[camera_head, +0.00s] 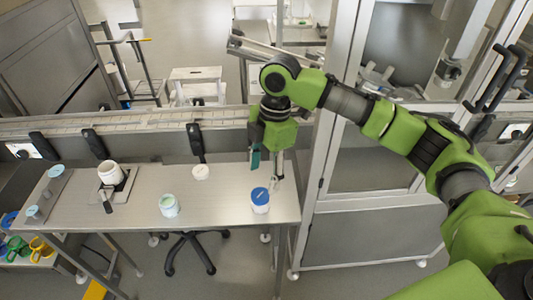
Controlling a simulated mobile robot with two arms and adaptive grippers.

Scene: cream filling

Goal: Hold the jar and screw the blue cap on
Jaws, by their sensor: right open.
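A white jar (260,206) stands upright near the right end of the metal table. The blue cap (260,194) sits on top of it; I cannot tell whether it is screwed down. A small pale mark shows on the cap. My right gripper (268,172) points down just behind the jar and cap, at the table's right end. It is open, and nothing shows between its fingers. Whether a finger touches the jar is too small to tell. My left gripper is not in view.
A jar with a pale green top (168,203) stands mid-table. A white container (110,174) on a dark-handled stand is at left. A small white round item (200,172) lies near the back. A conveyor (150,122) runs behind; a glazed metal cabinet (370,180) stands at right.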

